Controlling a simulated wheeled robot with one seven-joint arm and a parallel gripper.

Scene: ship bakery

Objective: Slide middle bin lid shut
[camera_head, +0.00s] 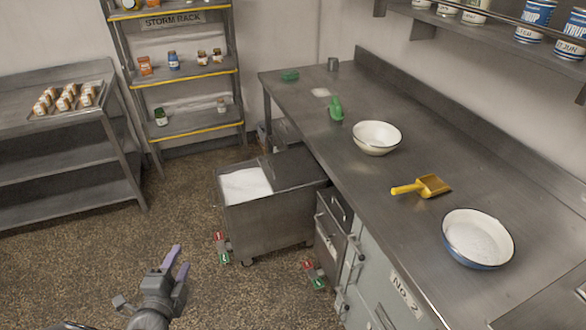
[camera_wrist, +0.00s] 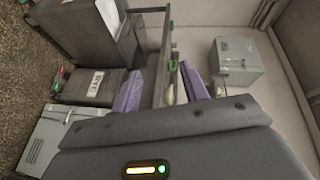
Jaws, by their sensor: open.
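The middle bin (camera_head: 268,218) is a grey metal wheeled bin pulled out from under the bench. Its dark lid (camera_head: 298,167) covers the right part of the top. The left part is uncovered and shows white powder (camera_head: 244,185). In the wrist view the bin (camera_wrist: 75,30) is at the upper left, with a white patch at its opening. My gripper (camera_head: 180,262) is open and empty, left of and nearer than the bin, apart from it. Its two purple fingers frame a gap in the wrist view (camera_wrist: 164,88).
A steel bench (camera_head: 390,215) runs along the right, with bowls (camera_head: 377,138) and a yellow scoop (camera_head: 425,187) on top. Another bin (camera_head: 331,235) stands under its edge, beside a cabinet (camera_head: 372,275). A rack (camera_head: 185,75) and bun table (camera_head: 60,165) stand behind. Floor left of the bin is clear.

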